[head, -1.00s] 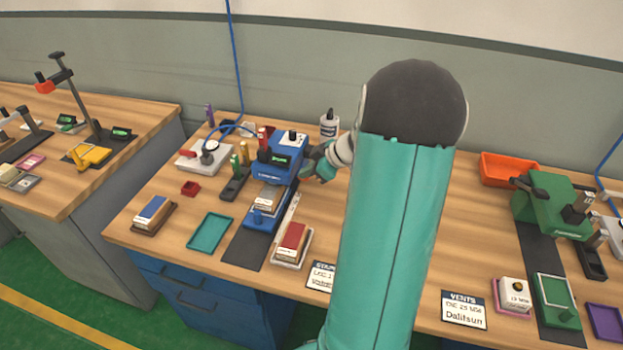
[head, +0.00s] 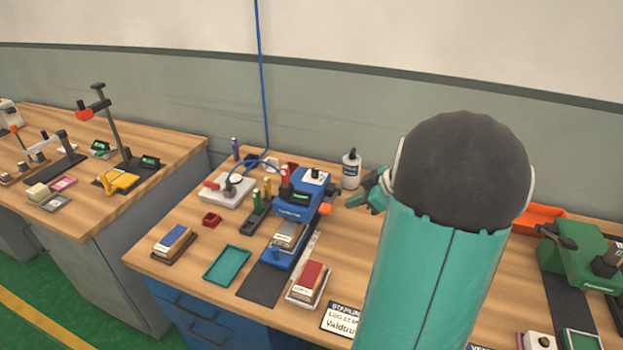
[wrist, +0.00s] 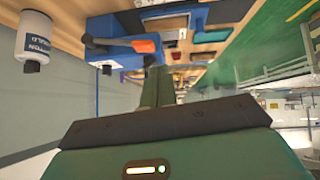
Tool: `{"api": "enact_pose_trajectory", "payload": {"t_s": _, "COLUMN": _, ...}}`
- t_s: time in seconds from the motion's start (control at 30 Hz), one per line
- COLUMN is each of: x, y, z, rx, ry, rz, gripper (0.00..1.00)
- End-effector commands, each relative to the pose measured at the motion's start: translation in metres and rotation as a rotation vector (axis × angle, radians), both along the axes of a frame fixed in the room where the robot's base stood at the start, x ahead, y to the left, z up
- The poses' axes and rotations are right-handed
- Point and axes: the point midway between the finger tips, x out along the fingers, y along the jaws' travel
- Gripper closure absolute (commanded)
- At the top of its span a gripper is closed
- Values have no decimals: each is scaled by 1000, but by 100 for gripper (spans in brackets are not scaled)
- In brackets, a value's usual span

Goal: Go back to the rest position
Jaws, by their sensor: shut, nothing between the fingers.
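My gripper (head: 368,196) shows in the head view just left of my teal arm, above the workbench and to the right of the blue machine. In the wrist view its fingers (wrist: 155,88) are together with nothing between them. The blue machine (head: 300,199) stands on the bench, apart from the gripper, with a small block on its front bed. The machine also shows upside down in the wrist view (wrist: 120,45). My forearm hides part of the bench on the right.
A white bottle (head: 351,170) stands behind the gripper. A teal tray (head: 227,265), a red-topped block (head: 309,282) and a blue-topped block (head: 175,241) lie along the front. A green machine (head: 583,256) and an orange bin (head: 541,218) are at right. The wall is behind.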

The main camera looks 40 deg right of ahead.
Motion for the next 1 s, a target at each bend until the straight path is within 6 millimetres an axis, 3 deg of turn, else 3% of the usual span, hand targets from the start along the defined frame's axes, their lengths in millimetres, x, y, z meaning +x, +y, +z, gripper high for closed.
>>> {"api": "enact_pose_trajectory", "payload": {"t_s": 0.23, "x": 0, "y": 2, "z": 1, "rx": 1, "ry": 2, "rz": 1, "gripper": 100}}
{"api": "enact_pose_trajectory", "payload": {"t_s": 0.37, "x": 9, "y": 25, "z": 8, "rx": 15, "ry": 42, "rz": 9, "gripper": 100}}
{"api": "enact_pose_trajectory", "payload": {"t_s": 0.5, "x": 22, "y": 87, "z": 26, "rx": 43, "ry": 153, "rz": 6, "gripper": 100}}
{"api": "enact_pose_trajectory", "payload": {"t_s": 0.67, "x": 23, "y": 169, "z": 47, "rx": 50, "ry": 295, "rz": -41, "gripper": 100}}
{"api": "enact_pose_trajectory", "payload": {"t_s": 0.8, "x": 10, "y": 230, "z": 61, "rx": 34, "ry": 381, "rz": -113, "gripper": 100}}
{"api": "enact_pose_trajectory", "payload": {"t_s": 1.0, "x": -21, "y": 300, "z": 75, "rx": 0, "ry": 426, "rz": -244, "gripper": 100}}
